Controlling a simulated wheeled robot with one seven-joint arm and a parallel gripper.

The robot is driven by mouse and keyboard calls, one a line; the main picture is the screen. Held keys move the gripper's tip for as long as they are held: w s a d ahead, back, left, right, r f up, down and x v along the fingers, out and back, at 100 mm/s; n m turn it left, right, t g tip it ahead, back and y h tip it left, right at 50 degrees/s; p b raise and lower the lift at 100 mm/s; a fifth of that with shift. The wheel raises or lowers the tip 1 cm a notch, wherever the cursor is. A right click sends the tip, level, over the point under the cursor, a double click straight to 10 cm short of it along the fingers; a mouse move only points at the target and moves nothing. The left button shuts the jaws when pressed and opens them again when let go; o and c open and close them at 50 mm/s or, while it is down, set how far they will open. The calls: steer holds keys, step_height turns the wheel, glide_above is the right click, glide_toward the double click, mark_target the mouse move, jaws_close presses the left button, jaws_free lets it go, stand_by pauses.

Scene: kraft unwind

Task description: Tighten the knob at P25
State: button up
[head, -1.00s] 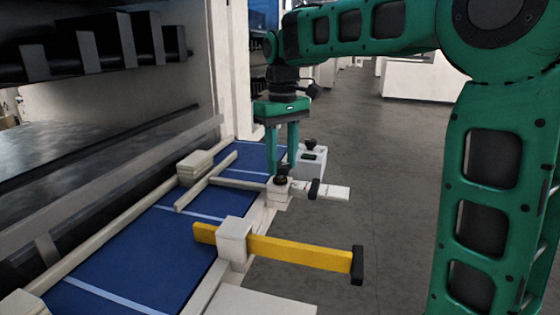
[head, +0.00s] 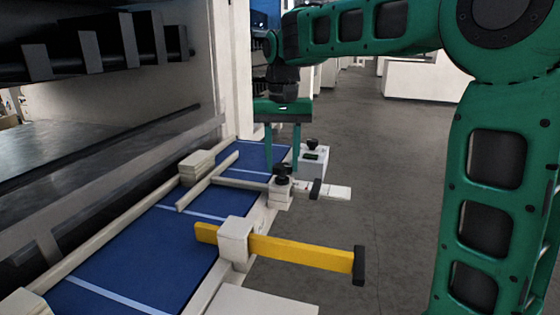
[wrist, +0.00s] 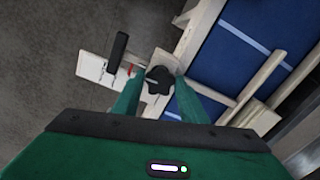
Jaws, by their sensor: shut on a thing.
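A black lobed knob (head: 283,179) sits on a small pale clamp block (head: 281,196) at the right edge of the blue bed. In the wrist view the knob (wrist: 159,80) shows between the two green fingertips. My gripper (head: 282,168) points straight down over the block and is shut on the knob, one finger on each side. A white strip with a scale and a red mark (wrist: 103,72) runs out through the block and carries a black handle (wrist: 117,50). I can read no P25 label.
A pale box (head: 313,165) with another black knob (head: 312,144) stands just behind. A yellow bar (head: 300,253) with a black end juts out nearer, through a white block (head: 235,240). A machine frame rises at left; the floor at right is clear.

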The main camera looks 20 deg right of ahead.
mark_target(282, 166)
steer(key=shift+a+r, duration=0.1)
steer(key=shift+r, duration=0.05)
stand_by(0.3)
steer(key=o, duration=1.1)
steer(key=shift+c, duration=0.2)
step_height(282, 166, up, 11)
steer(key=shift+f, duration=0.2)
